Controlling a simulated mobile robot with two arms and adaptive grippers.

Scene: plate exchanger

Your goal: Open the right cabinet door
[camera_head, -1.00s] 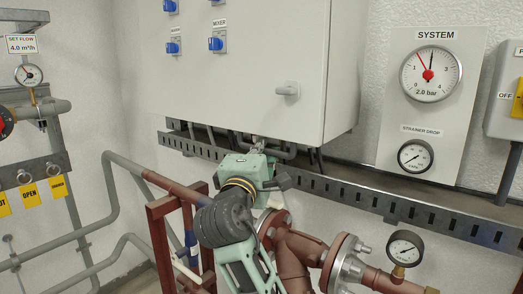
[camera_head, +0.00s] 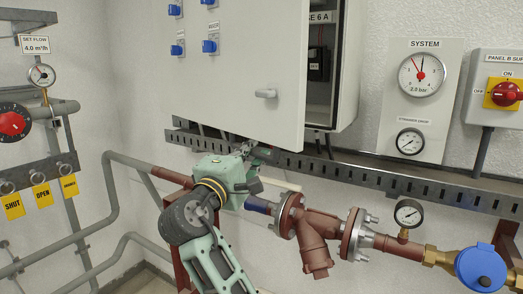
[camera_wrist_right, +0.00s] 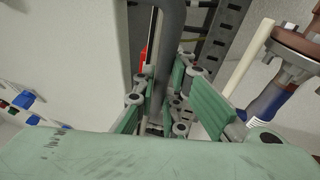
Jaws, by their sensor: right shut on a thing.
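The right cabinet door (camera_head: 240,65) is a pale grey panel with a small lever handle (camera_head: 266,93). It stands part open, its right edge swung away from the cabinet body (camera_head: 347,70). Dark equipment (camera_head: 319,64) shows through the gap. My right gripper (camera_head: 246,150) is at the door's lower edge, well below the handle. In the right wrist view its green fingers (camera_wrist_right: 168,95) are close together beside the pale panel, with a grey bar (camera_wrist_right: 172,45) running between or behind them. The exact contact is hard to see. My left gripper is out of view.
A slotted cable tray (camera_head: 370,180) runs along the wall below the cabinet. Brown flanged pipework (camera_head: 318,228) lies right of my right arm. The SYSTEM gauge panel (camera_head: 415,130) and the switch box with a red knob (camera_head: 495,100) are on the right wall.

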